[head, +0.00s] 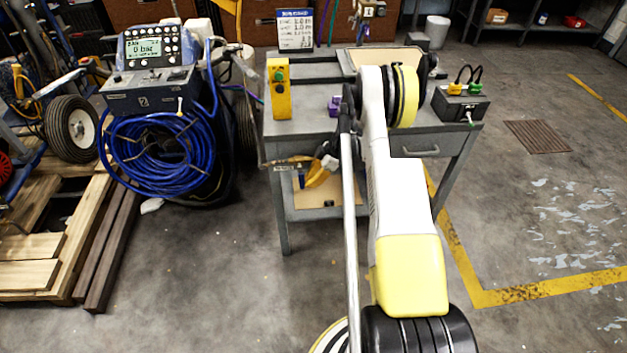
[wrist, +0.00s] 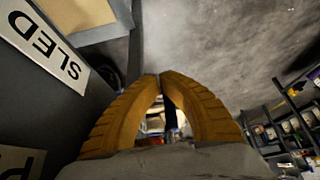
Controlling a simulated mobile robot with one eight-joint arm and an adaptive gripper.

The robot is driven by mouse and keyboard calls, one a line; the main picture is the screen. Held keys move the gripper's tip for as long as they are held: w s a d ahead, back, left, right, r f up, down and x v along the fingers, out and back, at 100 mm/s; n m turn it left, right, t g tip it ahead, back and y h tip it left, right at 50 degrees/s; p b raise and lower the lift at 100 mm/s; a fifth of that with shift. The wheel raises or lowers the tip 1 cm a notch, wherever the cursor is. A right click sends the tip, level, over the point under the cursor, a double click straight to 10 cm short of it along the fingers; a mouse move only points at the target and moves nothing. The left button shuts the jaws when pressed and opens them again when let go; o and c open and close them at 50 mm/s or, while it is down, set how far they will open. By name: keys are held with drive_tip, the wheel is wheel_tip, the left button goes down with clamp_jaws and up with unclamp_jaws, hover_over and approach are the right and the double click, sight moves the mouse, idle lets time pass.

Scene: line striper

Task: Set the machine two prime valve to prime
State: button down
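A line striper machine (head: 150,82) stands left of the bench, with a screen reading 0 bar and a coiled blue hose hung on its front. A small mark on its grey front may be a 2, but is too small to be sure. A small pale lever (head: 180,105) shows at the right of that front; I cannot tell whether it is the prime valve or how it is set. My gripper (head: 318,176) is in front of the bench, right of the machine and apart from it. In the wrist view its yellow fingers (wrist: 160,77) meet at the tips with nothing held.
The grey bench (head: 300,122) stands close by my gripper, carrying a yellow button box (head: 279,88) and a dark box (head: 460,103). A SLED label (wrist: 45,50) is close in the wrist view. Timber (head: 45,245) lies at left. Floor between is clear.

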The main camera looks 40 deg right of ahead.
drive_tip(key=shift+w+a+f, duration=0.15)
drive_tip(key=shift+w+a, duration=0.05)
drive_tip(key=shift+a, duration=0.15)
idle(0.4)
